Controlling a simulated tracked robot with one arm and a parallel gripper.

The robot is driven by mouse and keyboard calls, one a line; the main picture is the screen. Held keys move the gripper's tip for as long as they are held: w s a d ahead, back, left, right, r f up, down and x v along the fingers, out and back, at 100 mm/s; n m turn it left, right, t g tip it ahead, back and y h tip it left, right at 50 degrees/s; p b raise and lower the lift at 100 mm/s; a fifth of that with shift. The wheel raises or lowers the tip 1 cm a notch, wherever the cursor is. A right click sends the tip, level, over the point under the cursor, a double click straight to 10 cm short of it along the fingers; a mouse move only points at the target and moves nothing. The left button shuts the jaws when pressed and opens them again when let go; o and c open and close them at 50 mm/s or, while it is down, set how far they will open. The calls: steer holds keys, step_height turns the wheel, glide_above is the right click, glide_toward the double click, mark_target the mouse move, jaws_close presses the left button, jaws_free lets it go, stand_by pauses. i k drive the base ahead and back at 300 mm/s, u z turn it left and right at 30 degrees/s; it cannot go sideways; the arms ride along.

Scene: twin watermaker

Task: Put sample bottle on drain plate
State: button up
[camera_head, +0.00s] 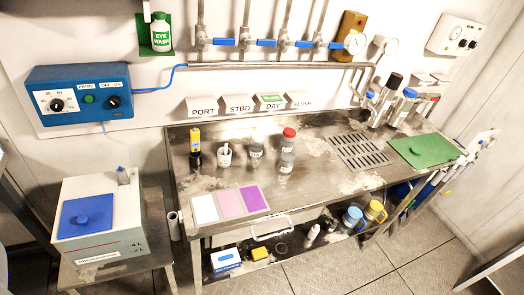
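The drain plate (360,151) is a dark slotted grating set in the steel bench top, right of the middle, and it looks bare. A bottle with a red cap (288,151) stands upright left of it, with a dark-topped grey jar (256,149) beside it. No label shows which of these is the sample bottle. My gripper is not visible in this view.
A colour card (230,204) lies at the front. A green mat (424,150) lies right of the grating. Pipes and valves (265,43) line the wall.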

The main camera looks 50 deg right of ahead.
mark_target(357, 148)
steer(key=z, duration=0.15)
steer(key=i, duration=1.3)
steer(key=z, duration=0.7)
